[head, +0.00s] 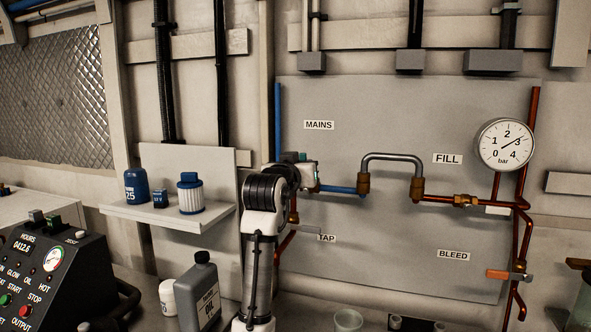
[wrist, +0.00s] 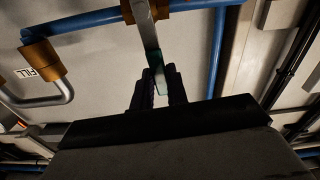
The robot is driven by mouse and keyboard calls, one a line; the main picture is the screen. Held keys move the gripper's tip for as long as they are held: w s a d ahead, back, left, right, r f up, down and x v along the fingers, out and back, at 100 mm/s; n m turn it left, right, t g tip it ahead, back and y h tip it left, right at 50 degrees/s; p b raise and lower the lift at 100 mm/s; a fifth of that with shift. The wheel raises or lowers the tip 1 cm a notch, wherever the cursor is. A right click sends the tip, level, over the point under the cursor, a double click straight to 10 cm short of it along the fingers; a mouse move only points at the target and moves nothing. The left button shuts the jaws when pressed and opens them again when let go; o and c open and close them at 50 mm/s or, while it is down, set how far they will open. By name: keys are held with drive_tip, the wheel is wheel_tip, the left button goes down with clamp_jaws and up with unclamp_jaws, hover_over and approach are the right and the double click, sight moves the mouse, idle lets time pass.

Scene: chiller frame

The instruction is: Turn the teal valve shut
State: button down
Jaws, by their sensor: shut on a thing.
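In the wrist view, the teal valve's lever (wrist: 153,58) runs down from a brass body (wrist: 148,7) on the blue pipe (wrist: 95,21). The lever points across the pipe in this view; its upper part looks grey and the part at my fingers teal. My gripper (wrist: 159,88) is shut on the lever's end, with a dark finger on each side. In the head view, my gripper (head: 305,172) is at the blue pipe left of the silver hose, and my arm and hand hide the valve and lever.
A gauge (head: 506,145) is at the right. An orange lever (head: 497,274) is by BLEED. A dark bottle (head: 200,290) stands beside my arm, and a shelf (head: 165,214) is left.

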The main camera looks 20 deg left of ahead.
drive_tip(key=shift+d+m, duration=0.5)
drive_tip(key=shift+m, duration=0.4)
drive_tip(key=shift+d+f, duration=0.1)
drive_tip(key=shift+d, duration=0.05)
drive_tip(key=c, duration=1.4)
unclamp_jaws()
drive_tip(key=shift+d, duration=0.2)
drive_tip(key=shift+a, duration=0.1)
drive_tip(key=shift+a, duration=0.1)
drive_tip(key=s+b, duration=0.2)
drive_tip(key=s, duration=0.5)
drive_tip(key=s+b, duration=0.2)
drive_tip(key=s, duration=0.5)
drive_tip(key=shift+a+b, duration=0.2)
drive_tip(key=shift+b, duration=0.15)
